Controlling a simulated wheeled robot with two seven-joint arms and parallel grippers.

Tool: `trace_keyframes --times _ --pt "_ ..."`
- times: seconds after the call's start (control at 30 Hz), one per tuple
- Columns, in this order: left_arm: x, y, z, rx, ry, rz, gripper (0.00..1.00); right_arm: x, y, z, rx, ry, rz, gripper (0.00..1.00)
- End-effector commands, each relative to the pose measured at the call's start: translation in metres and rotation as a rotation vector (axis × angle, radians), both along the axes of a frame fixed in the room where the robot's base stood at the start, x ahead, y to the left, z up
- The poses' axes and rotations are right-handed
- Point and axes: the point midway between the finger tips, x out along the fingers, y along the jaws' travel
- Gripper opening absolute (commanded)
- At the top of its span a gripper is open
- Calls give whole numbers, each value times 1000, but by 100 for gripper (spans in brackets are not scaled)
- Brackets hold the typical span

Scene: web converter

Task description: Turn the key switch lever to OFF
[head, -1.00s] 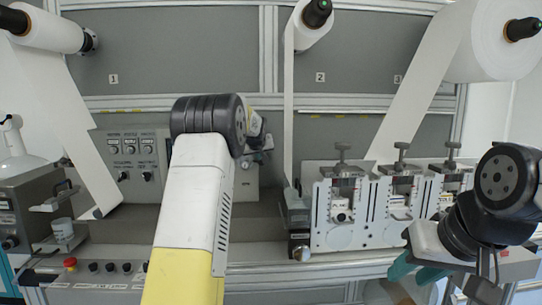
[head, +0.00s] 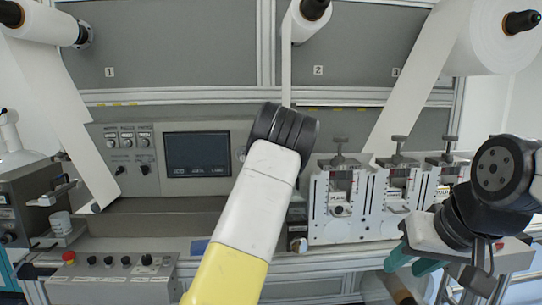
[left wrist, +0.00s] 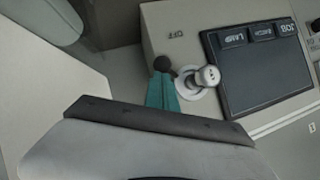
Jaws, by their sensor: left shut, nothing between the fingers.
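In the left wrist view the key switch is a silver knob (left wrist: 208,75) on a round pale mount, beside a dark screen on a beige panel. A black ball (left wrist: 162,63), apparently the end of its lever, lies to the left of it, below the upside-down OFF label (left wrist: 176,35). My left gripper (left wrist: 162,85) is shut and empty, its teal fingertips right at the black ball; whether they touch cannot be told. My right gripper (head: 413,262) appears open and empty at the lower right.
The dark screen (head: 197,153) stands left of my left arm. Slitter units (head: 355,215) with upright knobs lie to the right. A button box (head: 110,275) with a red button sits at the front left. White paper webs (head: 405,100) run down from rolls above.

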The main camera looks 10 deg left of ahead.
Motion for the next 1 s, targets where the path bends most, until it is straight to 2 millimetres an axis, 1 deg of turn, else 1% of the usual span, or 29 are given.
trace_keyframes --times 0.03,0.1,0.57,1.0 --pt "0 -2 -6 48 16 -2 0 0 0 0 0 0 0 36" --pt "0 -1 -10 112 35 -2 0 0 0 0 0 0 0 36" --pt "-4 11 -38 530 155 0 0 0 0 0 0 0 0 36" --pt "-8 28 -52 531 154 1 0 0 0 0 0 0 0 36"
